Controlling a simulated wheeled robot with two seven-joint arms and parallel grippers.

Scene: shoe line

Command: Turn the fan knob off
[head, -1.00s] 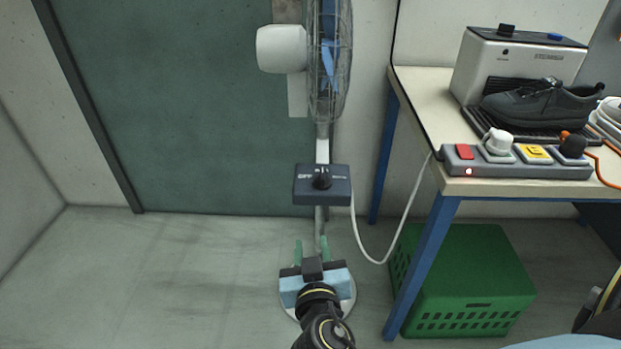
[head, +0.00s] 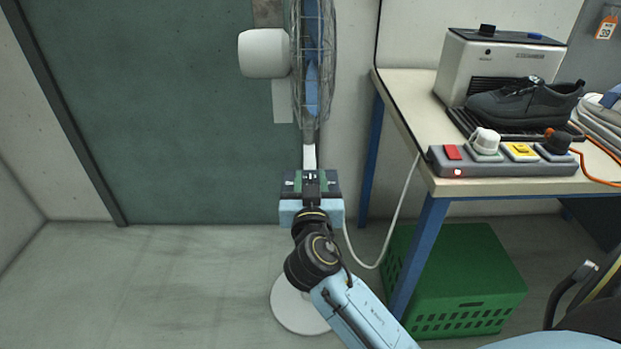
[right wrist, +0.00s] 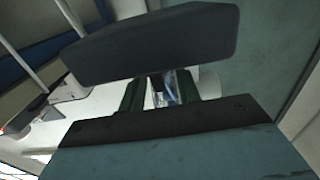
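The fan's dark blue control box (head: 287,187) is on the pole below the fan cage (head: 312,75). My right gripper (head: 311,182) is in front of the box, with its two green fingers spread over the box's front. The knob is hidden behind the gripper in the head view. In the right wrist view the two fingers (right wrist: 172,90) stand apart with a gap between them, and a dark slab, likely the control box, covers much of the upper middle. I cannot tell whether the fingers touch the knob. My left gripper is not in view.
A workbench (head: 405,105) at right holds a power strip (head: 500,167), a shoe (head: 525,103) and a grey machine (head: 495,65). A green crate (head: 465,275) is under it. A white cable (head: 398,215) hangs beside the fan. The round fan base (head: 295,305) is on the floor.

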